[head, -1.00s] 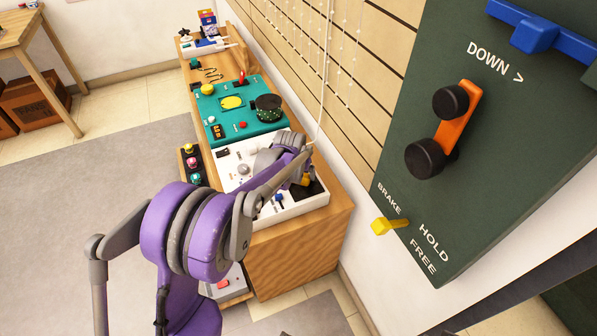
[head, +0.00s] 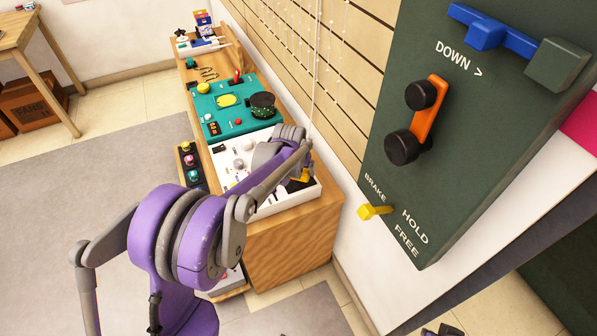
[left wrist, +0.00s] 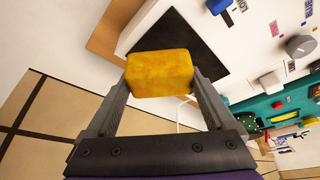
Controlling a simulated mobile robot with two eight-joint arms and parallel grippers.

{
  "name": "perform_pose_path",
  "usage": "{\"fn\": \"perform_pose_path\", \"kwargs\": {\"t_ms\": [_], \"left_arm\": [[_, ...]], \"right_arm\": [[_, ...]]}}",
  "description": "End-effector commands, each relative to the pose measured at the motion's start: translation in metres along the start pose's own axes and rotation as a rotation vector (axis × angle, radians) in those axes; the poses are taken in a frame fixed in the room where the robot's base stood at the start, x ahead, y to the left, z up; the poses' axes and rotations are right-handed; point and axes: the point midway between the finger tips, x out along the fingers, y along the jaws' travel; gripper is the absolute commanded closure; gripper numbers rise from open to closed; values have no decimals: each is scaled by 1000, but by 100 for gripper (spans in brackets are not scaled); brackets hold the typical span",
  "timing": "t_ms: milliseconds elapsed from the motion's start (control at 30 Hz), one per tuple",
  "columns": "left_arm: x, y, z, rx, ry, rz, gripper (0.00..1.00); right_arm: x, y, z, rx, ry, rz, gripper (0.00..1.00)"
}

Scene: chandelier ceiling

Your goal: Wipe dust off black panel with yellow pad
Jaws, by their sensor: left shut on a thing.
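The yellow pad (left wrist: 160,74) is a worn block held between the two fingers of my left gripper (left wrist: 158,82). In the head view the pad (head: 304,175) is a small yellow patch at the end of my purple and grey left arm. The black panel (left wrist: 215,42) is a flat dark square on the white board, directly beyond the pad, which covers part of it. I cannot tell whether the pad touches the panel. No dust can be made out on the panel's visible part. My right gripper is not recognisable in view.
The white board (left wrist: 262,22) carries knobs and switches. It sits on a wooden bench (head: 285,250) with a teal board (head: 225,105) farther along. A slatted wall runs beside it. A dark green box (head: 480,130) with levers is at right. Carpet (head: 80,210) lies open at left.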

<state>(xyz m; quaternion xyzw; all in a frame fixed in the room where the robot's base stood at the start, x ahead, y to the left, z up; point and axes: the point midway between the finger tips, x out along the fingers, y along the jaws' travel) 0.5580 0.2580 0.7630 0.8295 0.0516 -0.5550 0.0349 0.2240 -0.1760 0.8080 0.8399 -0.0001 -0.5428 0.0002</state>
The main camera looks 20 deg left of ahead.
Motion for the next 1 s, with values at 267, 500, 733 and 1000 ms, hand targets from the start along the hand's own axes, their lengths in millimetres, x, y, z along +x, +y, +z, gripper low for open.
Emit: {"fn": "perform_pose_path", "kwargs": {"t_ms": [267,500,733,1000], "left_arm": [[-26,2,-11,1,1,0,92],[-34,2,-15,1,1,0,92],[-34,2,-14,1,0,0,92],[-35,3,-14,2,1,1,92]], "right_arm": [[-18,0,-9,0,6,0,100],[-23,0,-12,0,8,0,100],[-23,0,-12,0,8,0,100],[-24,0,-12,0,8,0,100]]}}
